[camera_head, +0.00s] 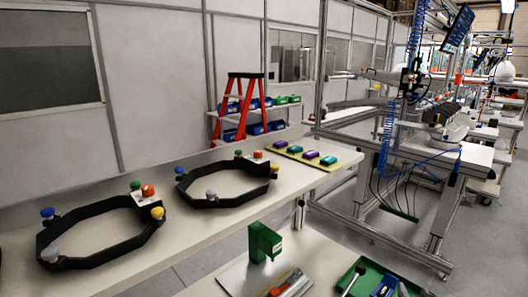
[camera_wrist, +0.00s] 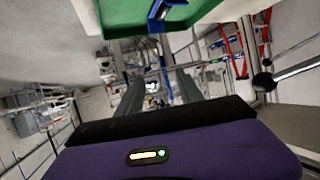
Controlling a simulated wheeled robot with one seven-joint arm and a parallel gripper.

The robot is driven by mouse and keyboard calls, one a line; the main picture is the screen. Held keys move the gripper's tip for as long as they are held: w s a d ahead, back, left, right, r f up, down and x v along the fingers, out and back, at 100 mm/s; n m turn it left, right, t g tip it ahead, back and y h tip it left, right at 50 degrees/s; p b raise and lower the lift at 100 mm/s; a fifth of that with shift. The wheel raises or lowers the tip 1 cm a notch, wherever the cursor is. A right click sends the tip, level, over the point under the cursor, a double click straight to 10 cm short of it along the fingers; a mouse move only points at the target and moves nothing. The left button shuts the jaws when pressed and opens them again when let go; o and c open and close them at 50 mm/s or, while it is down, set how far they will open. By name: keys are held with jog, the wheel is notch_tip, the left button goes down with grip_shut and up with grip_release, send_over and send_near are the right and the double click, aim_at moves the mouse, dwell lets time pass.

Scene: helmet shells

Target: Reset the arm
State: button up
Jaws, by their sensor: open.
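My gripper (camera_wrist: 158,75) shows in the wrist view as two grey fingers standing apart beyond a dark bar and a purple housing with a small lit indicator. It is open, with nothing between the fingers. In the head view neither my arm nor my gripper shows. In the wrist view a green tray edge (camera_wrist: 205,15) with a blue item (camera_wrist: 163,10) on it lies at the top of the picture, apart from the fingers.
Two black octagonal frames (camera_head: 72,218) (camera_head: 212,203) with coloured knobs lie on the long bench (camera_head: 190,228). Several coloured blocks sit on a yellow board (camera_head: 325,168). A nearer table holds a green holder (camera_head: 264,243) and a green tool tray (camera_head: 345,277). A red stepladder (camera_head: 246,103) stands behind.

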jog(key=s+a+r+n+y, duration=0.1)
jog(key=s+a, duration=0.6)
jog(key=s, duration=0.7)
jog(key=s+a+r+n+t+y, duration=0.1)
jog(key=s+a+n+y, duration=0.1)
jog(key=s+a, duration=0.6)
jog(key=s+a+r+n+t+y, duration=0.1)
jog(key=s+a, duration=0.6)
jog(key=s, duration=1.3)
jog(key=shift+s+a+r+n+y, duration=0.25)
jog(key=shift+r+n+y, duration=0.25)
jog(key=shift+n+y, duration=0.25)
jog(key=shift+c, duration=0.2)
